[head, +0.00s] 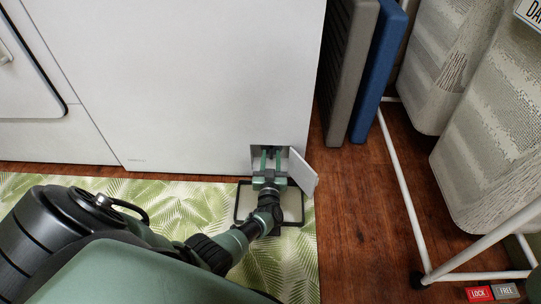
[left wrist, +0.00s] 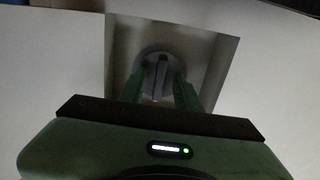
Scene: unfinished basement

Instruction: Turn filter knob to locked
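The filter knob (left wrist: 160,62) is a round grey dial with an upright ridge, set in a square recess low on the front of the white appliance (head: 200,80). My left gripper (head: 270,160) reaches into this recess. In the left wrist view its green fingers (left wrist: 160,82) stand on either side of the ridge, with a gap showing on both sides, so it is open around the ridge. In the head view the gripper hides the knob. The small hatch door (head: 303,172) stands open to the right. My right gripper is not in view.
A shallow dark-rimmed tray (head: 293,223) lies on the leaf-patterned mat (head: 205,200) under the hatch. Grey and blue folded panels (head: 374,75) lean right of the appliance. A white-framed laundry rack (head: 402,195) with bags (head: 490,150) stands further right. Some wooden floor between is clear.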

